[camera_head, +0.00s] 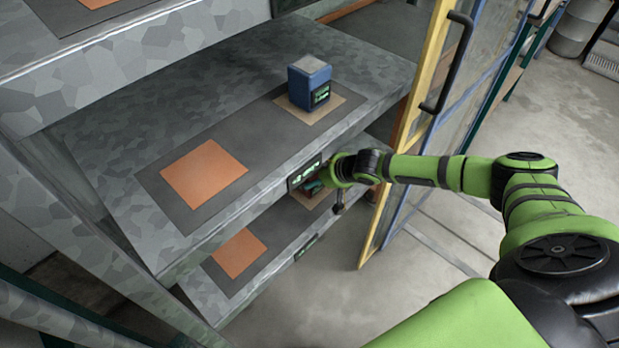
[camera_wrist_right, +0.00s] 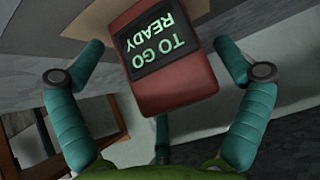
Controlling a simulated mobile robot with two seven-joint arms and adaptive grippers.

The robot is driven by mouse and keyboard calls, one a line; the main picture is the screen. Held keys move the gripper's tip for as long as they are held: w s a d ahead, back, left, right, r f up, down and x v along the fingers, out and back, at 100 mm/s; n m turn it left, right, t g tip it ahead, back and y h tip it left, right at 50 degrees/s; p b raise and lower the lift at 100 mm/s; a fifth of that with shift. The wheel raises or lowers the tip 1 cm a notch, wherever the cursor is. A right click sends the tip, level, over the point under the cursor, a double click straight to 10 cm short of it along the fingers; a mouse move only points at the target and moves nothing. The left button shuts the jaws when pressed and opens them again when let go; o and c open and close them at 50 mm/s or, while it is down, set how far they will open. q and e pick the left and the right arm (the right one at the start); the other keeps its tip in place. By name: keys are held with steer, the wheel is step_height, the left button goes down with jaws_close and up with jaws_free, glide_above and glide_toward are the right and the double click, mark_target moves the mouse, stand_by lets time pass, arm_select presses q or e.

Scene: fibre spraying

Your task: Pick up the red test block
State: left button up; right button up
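The red test block (camera_wrist_right: 175,85) shows large in the right wrist view, its dark screen reading "TO GO READY" upside down. My right gripper (camera_wrist_right: 160,45) is open, with teal fingers to the left and right of the block and gaps visible on both sides. A third finger shows below the block. In the head view my right gripper (camera_head: 315,186) reaches in at the lower shelf, below the edge of the upper one. The block is mostly hidden there and I cannot make it out clearly. My left gripper is in neither view.
A blue block (camera_head: 310,82) with a green-lit screen stands on a tan pad on the shelf above. Orange pads (camera_head: 204,173) lie on the shelves, free of objects. A yellow-framed door (camera_head: 420,85) stands open close to my right arm.

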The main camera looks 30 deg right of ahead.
steer(key=c, duration=1.2)
steer(key=shift+c, duration=0.2)
steer(key=shift+w+r, duration=0.1)
steer(key=shift+r, duration=0.05)
